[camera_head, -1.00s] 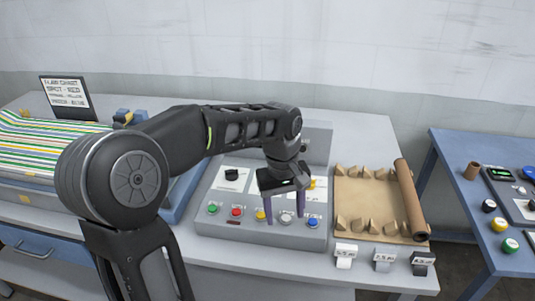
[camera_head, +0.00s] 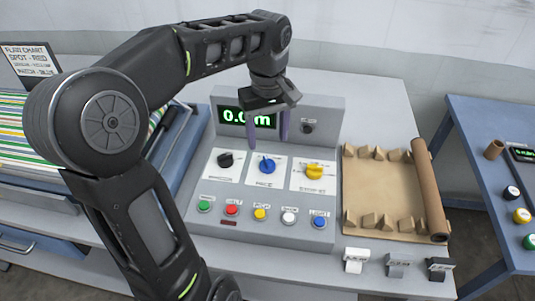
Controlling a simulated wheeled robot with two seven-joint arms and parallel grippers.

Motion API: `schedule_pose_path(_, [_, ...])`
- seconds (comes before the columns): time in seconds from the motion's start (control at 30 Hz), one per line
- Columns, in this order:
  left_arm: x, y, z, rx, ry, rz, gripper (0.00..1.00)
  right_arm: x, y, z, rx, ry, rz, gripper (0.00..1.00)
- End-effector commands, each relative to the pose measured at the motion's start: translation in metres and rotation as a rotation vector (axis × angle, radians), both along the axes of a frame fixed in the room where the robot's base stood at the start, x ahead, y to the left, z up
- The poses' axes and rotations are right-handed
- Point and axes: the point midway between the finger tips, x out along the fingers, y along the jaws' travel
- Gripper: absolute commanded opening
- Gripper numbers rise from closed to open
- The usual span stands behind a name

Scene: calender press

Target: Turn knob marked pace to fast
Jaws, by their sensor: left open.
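The grey control panel (camera_head: 210,225) stands on the table in the middle of the head view. Its sloped face carries three knobs on white plates: a black knob (camera_head: 226,160) at left, a blue knob (camera_head: 267,166) in the middle and a yellow knob (camera_head: 314,170) at right. My right gripper is not in view.
A green-lit display (camera_head: 234,117) is partly hidden by my left gripper. A row of coloured buttons, including a red one (camera_head: 232,210), runs along the panel's front. A brown sheet with a roll (camera_head: 430,190) lies to the right. A flag chart sign (camera_head: 30,60) stands at left.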

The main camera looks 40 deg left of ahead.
Motion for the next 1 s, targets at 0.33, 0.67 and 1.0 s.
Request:
schedule_pose_path(0.33, [-0.001, 0.000, -0.040, -0.001, 0.005, 0.001, 0.58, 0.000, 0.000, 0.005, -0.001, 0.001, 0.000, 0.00])
schedule_pose_path(0.67, [-0.001, 0.000, -0.076, -0.001, 0.003, 0.000, 0.58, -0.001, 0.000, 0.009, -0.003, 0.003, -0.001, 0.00])
schedule_pose_path(1.0, [0.000, 0.000, -0.077, 0.001, 0.001, 0.000, 0.52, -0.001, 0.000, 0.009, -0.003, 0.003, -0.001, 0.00])
